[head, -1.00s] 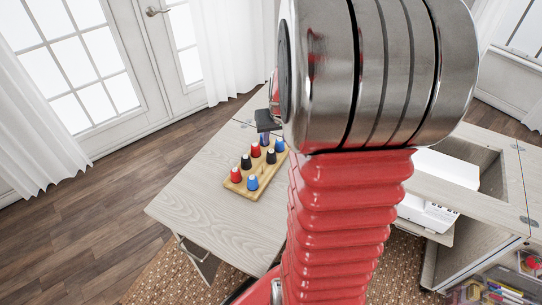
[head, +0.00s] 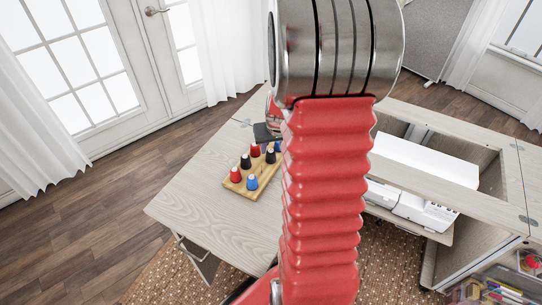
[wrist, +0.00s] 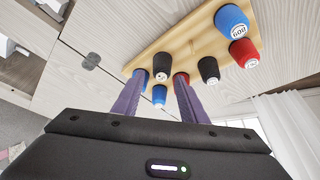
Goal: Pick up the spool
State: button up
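Several red, black and blue spools stand on a wooden board. In the head view I see a red spool (head: 235,174), a blue spool (head: 252,182) and a black spool (head: 246,161). My gripper (wrist: 160,78) is open in the wrist view, its two purple fingers apart and pointing at the board's end. A black spool (wrist: 162,66) and a blue spool (wrist: 159,95) show between the fingers. A red spool (wrist: 182,77) is partly hidden by the right finger. Contact cannot be told. In the head view my arm hides part of the far end of the board.
The wooden board (head: 236,189) lies on the pale cabinet top (head: 200,208), with bare surface around it. A white sewing machine (head: 425,210) sits in the cabinet opening at right. A clear bin of coloured items (head: 500,292) is at lower right.

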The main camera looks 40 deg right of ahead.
aim_at(271, 152)
jog(key=shift+x, duration=2.6)
jog(key=shift+a, duration=0.2)
jog(key=shift+c, duration=0.6)
jog(key=c, duration=0.7)
